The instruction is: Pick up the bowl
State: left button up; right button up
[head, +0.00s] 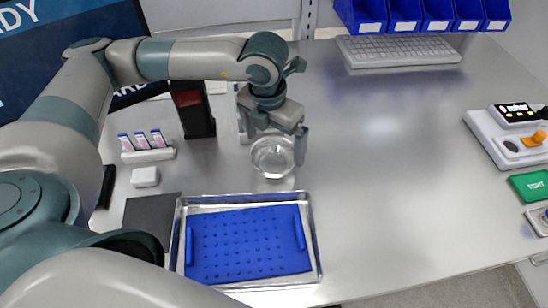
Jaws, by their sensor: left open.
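A clear glass bowl (273,157) stands on the steel table, just behind the metal tray. My left gripper (273,138) points down over the bowl. Its jaws are apart, with one finger by the bowl's right rim and the other toward its back left. I cannot tell whether the fingers touch the glass. My right gripper is not in view.
A metal tray (315,262) holds a blue perforated mat (248,245) in front. A rack of small vials (148,148) and a white block (145,177) are at left. A keyboard (398,50), blue bins (420,14) and a grey device (508,135) stand farther off. The table's middle right is clear.

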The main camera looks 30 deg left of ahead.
aim_at(275, 163)
pick_arm(q)
jog(key=shift+a+f+p, duration=0.1)
jog(key=shift+f+p, duration=0.4)
jog(key=shift+p, duration=0.1)
notch_tip(275, 163, down, 3)
jog(key=shift+a+p, duration=0.1)
jog(key=shift+p, duration=0.75)
jog(key=shift+w+f, duration=0.2)
jog(key=shift+f, duration=0.4)
jog(key=c, duration=0.8)
